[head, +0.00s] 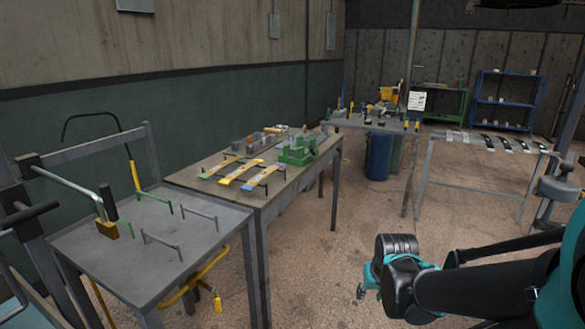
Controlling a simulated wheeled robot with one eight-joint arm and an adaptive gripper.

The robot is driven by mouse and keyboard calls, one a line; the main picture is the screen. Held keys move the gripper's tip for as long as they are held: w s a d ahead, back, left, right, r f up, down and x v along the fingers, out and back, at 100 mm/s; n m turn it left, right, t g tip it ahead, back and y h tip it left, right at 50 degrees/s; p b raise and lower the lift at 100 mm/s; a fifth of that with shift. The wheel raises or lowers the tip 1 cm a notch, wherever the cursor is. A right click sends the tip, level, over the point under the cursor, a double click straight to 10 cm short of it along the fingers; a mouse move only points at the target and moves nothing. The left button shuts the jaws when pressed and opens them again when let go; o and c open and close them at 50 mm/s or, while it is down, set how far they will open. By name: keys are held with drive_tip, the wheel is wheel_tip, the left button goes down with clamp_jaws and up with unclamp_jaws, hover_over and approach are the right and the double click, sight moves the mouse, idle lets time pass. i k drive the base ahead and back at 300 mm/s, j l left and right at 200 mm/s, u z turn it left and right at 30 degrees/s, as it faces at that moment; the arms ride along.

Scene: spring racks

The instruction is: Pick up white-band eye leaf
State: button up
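Several dark leaf strips with pale parts (507,143) lie side by side on a metal rack (478,148) at the right, far from my gripper. They are too small for me to tell which has a white band or an eye. My gripper (362,292) is low at the lower right, over the floor and apart from all benches and racks. Its teal fingers are small and partly hidden by my wrist, so their opening is unclear.
A grey table (150,240) with upright bars stands at the left. A green fixture (297,148) sits on the middle workbench. A blue bin (379,155) stands beneath a far bench. Blue shelves (505,100) stand at the back right. The central floor is clear.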

sight(250, 148)
drive_tip(key=i+u, duration=0.25)
drive_tip(key=i, duration=0.2)
drive_tip(key=i+l+u, duration=0.2)
drive_tip(key=i, duration=0.2)
drive_tip(key=i+l+u, duration=0.25)
drive_tip(key=i, duration=0.2)
